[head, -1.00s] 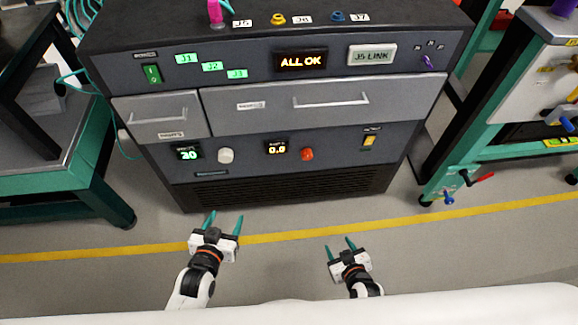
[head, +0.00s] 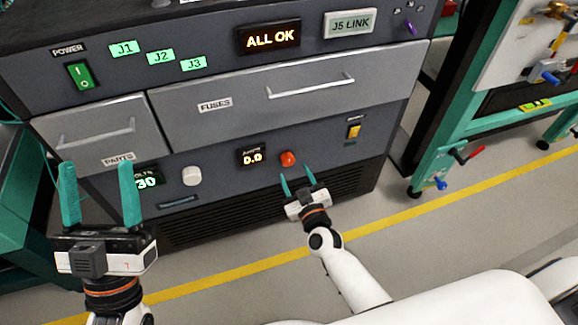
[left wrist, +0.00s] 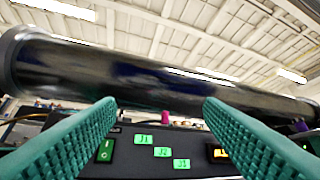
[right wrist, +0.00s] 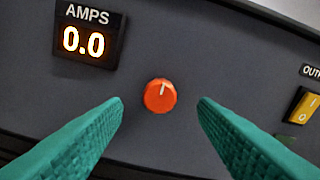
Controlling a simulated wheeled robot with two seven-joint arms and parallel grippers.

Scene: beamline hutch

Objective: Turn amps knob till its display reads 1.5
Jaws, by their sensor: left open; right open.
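The amps knob (head: 288,158) is a small red-orange knob on the lower front panel. In the right wrist view the knob (right wrist: 160,96) has a pale pointer mark near its top. The amps display (head: 251,156) is left of it and reads 0.0; it also shows in the right wrist view (right wrist: 84,40). My right gripper (head: 297,179) is open and just short of the knob, with the knob between and beyond its fingertips (right wrist: 160,103). My left gripper (head: 96,168) is open and empty in front of the panel's left side; its fingers show in the left wrist view (left wrist: 158,102).
A white knob (head: 191,176) sits beside a volts display (head: 147,182) reading about 30. A yellow switch (head: 353,131) is right of the red knob. Drawers (head: 260,108) with handles lie above. A teal-framed cart (head: 440,150) stands at the right.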

